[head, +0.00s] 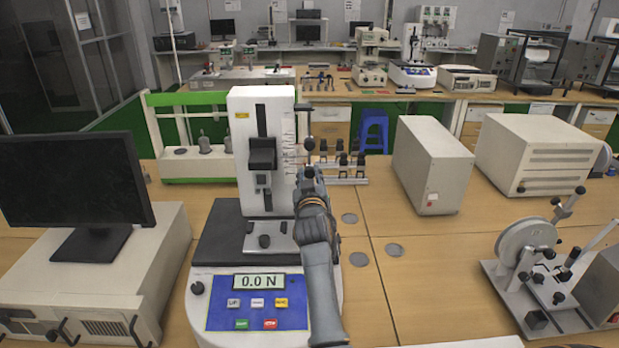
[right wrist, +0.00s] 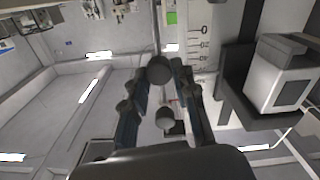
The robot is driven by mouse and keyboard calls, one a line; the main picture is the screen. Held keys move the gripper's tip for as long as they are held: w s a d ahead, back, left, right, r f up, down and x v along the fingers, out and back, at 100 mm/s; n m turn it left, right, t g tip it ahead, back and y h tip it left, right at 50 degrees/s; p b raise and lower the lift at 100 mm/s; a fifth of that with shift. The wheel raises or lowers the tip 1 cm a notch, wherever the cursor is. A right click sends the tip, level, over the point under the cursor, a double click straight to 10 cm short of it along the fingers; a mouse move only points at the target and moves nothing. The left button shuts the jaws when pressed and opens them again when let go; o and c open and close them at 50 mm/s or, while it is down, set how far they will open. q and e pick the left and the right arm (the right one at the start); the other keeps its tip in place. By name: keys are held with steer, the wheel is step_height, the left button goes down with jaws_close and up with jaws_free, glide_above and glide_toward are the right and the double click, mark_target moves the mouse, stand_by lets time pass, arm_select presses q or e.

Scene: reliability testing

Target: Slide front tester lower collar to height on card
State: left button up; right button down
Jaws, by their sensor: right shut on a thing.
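The front tester (head: 243,105) is a white column on a blue-fronted base, its display reading 0.0 N. A thin upright rod (head: 309,124) with dark collars runs along the column's right side, beside a printed scale (head: 287,150). The upper collar (head: 309,145) shows above my right gripper (head: 308,177), which is at the rod lower down. In the right wrist view, the gripper's fingers (right wrist: 160,95) are shut around a dark round part, apparently the lower collar (right wrist: 158,70). Scale marks (right wrist: 197,45) show beside it. I cannot pick out a separate card. My left gripper is not in view.
A monitor (head: 75,180) on a beige case stands left. Beige boxes (head: 433,165) stand right, and a wheel-type tester (head: 525,250) is at the front right. A rack of dark clamps (head: 345,165) sits behind the rod. Bare tabletop (head: 430,275) lies right of the tester.

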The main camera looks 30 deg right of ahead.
mark_target(310, 141)
steer(key=c, duration=1.2)
jaws_free()
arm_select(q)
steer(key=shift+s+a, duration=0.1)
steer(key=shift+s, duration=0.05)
arm_select(e)
steer(key=shift+o, duration=0.7)
steer(key=shift+w+d+f, duration=0.15)
steer(key=shift+f, duration=0.05)
step_height(310, 141, up, 10)
steer(key=shift+f, duration=0.1)
